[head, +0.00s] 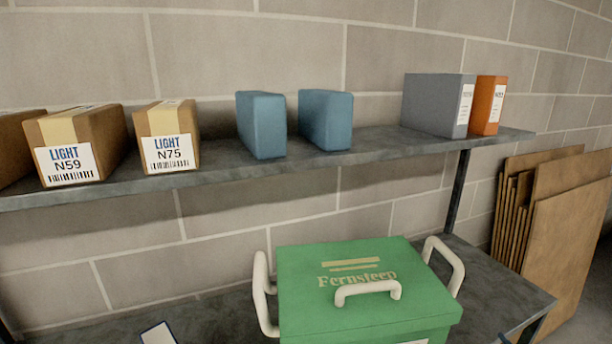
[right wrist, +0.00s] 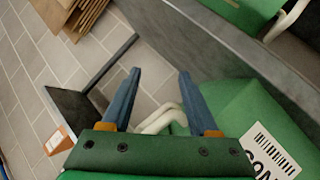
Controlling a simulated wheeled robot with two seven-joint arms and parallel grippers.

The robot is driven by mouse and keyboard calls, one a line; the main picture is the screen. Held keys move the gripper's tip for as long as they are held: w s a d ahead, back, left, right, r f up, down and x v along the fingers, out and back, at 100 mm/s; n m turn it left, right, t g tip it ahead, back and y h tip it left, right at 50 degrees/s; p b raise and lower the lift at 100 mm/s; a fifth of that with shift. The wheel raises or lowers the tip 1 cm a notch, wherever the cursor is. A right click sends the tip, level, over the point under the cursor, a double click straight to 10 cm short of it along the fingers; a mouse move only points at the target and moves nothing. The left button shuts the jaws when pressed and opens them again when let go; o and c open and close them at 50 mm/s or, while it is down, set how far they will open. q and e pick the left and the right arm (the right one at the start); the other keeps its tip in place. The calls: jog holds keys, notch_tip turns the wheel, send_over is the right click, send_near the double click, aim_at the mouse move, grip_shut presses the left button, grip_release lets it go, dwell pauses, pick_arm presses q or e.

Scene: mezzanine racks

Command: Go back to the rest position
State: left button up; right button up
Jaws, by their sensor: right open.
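My right gripper (right wrist: 159,72) shows in the right wrist view, with its two blue fingers apart and nothing held between them. A white handle (right wrist: 160,118) shows behind and between the fingers; I cannot tell how far it is from them. A green box with a barcode label (right wrist: 235,110) lies at the lower right of that view. Neither gripper shows in the head view, and my left gripper is in no view.
A green Fernsteep box (head: 350,258) with white handles stands on the lower shelf (head: 490,275). The upper shelf (head: 235,172) holds cartons (head: 170,135), blue blocks (head: 262,125), a grey binder (head: 435,105) and an orange binder (head: 488,105). Brown boards (head: 565,220) lean at the right.

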jog(key=s+a+f+m+g+y, duration=0.1)
jog(key=s+a+f+g, duration=0.25)
jog(key=s+f, duration=0.55)
jog(key=s+a+f+m+g, duration=0.1)
jog(key=s+a+f+g, duration=0.4)
jog(key=f, duration=0.8)
jog(key=s+a+f+g+y, duration=0.1)
jog(key=s+a+f, duration=0.2)
jog(key=s+a, duration=0.2)
jog(key=s+a+f+g+y, duration=0.1)
jog(key=s+a+f, duration=0.3)
jog(key=s, duration=0.8)
jog(key=s+a+f+g+y, duration=0.1)
jog(key=s+a+f, duration=0.3)
jog(key=s, duration=0.5)
jog(key=shift+a+m+g, duration=0.3)
jog(key=shift+a+g, duration=0.15)
jog(key=shift+a, duration=0.65)
